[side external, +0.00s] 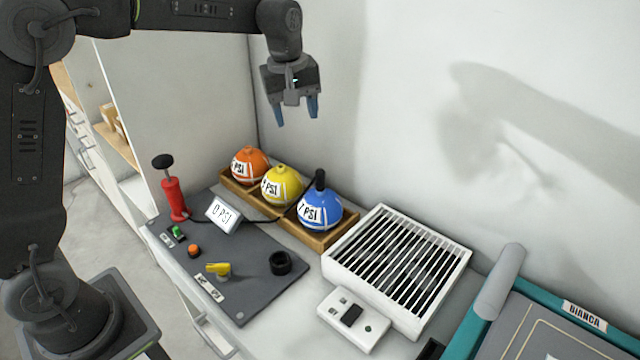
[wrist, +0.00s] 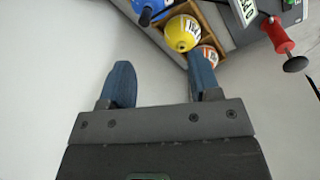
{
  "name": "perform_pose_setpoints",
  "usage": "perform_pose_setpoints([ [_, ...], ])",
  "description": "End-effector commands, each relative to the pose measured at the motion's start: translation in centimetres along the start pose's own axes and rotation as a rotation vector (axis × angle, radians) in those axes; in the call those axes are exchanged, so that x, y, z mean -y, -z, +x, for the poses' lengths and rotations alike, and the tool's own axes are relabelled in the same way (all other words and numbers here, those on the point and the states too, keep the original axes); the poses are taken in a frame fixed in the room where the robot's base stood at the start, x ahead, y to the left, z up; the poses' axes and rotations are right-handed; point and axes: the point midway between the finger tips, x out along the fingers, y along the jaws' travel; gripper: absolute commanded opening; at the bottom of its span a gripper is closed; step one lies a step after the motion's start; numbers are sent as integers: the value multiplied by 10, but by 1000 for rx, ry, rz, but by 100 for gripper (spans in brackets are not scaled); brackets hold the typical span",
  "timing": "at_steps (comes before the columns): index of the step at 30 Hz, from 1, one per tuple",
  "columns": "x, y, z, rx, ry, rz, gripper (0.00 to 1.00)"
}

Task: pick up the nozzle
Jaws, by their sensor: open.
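A black upright piece, which looks like the nozzle (side external: 320,180), stands on top of the blue ball (side external: 318,213) labelled PSI. In the wrist view, the dark nozzle (wrist: 146,17) shows at the top edge, on the partly cut-off blue ball (wrist: 150,4). My gripper (side external: 296,110) is open and empty, with blue fingertips pointing down. It hangs well above the row of balls, apart from the nozzle. In the wrist view, nothing is between the fingers of my gripper (wrist: 160,70).
Yellow (side external: 282,186) and orange (side external: 249,165) balls sit beside the blue one in a wooden tray (side external: 330,240). A red pump (side external: 174,198), a PSI display (side external: 223,214) and a dark control panel (side external: 240,295) stand in front. A white slatted box (side external: 398,268) is at right. The wall is close behind.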

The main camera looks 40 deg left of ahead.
Motion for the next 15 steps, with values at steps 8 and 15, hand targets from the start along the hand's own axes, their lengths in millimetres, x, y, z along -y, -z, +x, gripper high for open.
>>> perform_pose_setpoints([
  [8, -46, 37, 76, 45, 101, -309, 57],
  [15, -53, 43, 102, 51, 126, -387, 57],
])
